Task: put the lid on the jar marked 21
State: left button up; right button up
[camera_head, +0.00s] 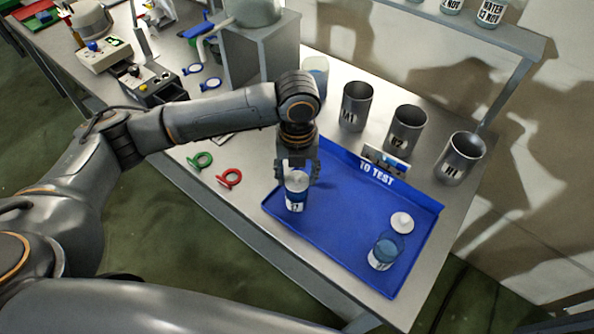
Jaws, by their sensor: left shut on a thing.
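The blue tray marked TO TEST (340,230) lies on the bench. A labelled jar (296,203) stands at its left end; its number is too small to read surely. My left gripper (297,176) points down over this jar and is shut on a white lid (297,174) at the jar's mouth. The fingers partly hide the lid, so I cannot tell if it is fully seated. A second jar (383,252) with blue contents and a label stands at the tray's right end, with no lid on it. Another white lid (402,222) lies on the tray behind it. My right gripper is out of view.
Several grey metal cups (356,106) stand behind the tray, and a clear beaker (315,75) stands near my wrist. The tray's middle is clear.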

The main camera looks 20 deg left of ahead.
pick_arm(q)
jog(key=o, duration=1.4)
jog(key=shift+o, duration=0.2)
jog(key=shift+r+p, duration=3.55)
jog(key=shift+p, duration=0.5)
jog(key=shift+f, duration=0.1)
